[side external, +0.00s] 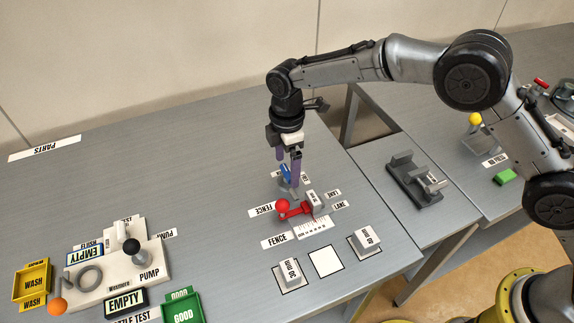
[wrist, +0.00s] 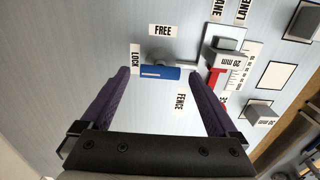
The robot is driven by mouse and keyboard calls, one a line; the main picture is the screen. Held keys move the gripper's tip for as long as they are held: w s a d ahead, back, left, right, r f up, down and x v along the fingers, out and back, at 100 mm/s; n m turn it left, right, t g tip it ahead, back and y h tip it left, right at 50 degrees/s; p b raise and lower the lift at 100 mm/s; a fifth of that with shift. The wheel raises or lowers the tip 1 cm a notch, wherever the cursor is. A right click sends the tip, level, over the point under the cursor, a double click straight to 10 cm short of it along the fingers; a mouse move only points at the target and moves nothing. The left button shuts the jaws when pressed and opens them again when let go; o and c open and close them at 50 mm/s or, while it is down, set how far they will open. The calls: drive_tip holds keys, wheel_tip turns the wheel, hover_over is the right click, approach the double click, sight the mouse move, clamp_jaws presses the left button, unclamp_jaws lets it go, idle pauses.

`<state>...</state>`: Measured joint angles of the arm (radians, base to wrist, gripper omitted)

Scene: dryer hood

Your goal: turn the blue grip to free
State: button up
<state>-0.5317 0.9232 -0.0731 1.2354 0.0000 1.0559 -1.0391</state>
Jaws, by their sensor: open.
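The blue grip (wrist: 160,73) lies between my two fingertips in the wrist view, its free end beside the LOCK label (wrist: 135,57). The FREE label (wrist: 162,30) is above it in that picture. In the side view the blue grip (side external: 285,172) is partly hidden behind a finger. My gripper (side external: 288,167) points down over it with its purple fingers apart. In the wrist view my gripper (wrist: 168,76) is open, with a gap on each side of the grip. How high the fingertips are relative to the grip is hard to tell.
A red lever with a red ball (side external: 283,206) and a white ruled scale (side external: 313,228) stand just in front. Grey 20 mm and 30 mm blocks (side external: 289,273) (side external: 364,243) are nearer. A pump board (side external: 110,280) and trays are at left.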

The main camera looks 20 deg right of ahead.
drive_tip(key=shift+f, duration=0.5)
drive_tip(key=c, duration=1.4)
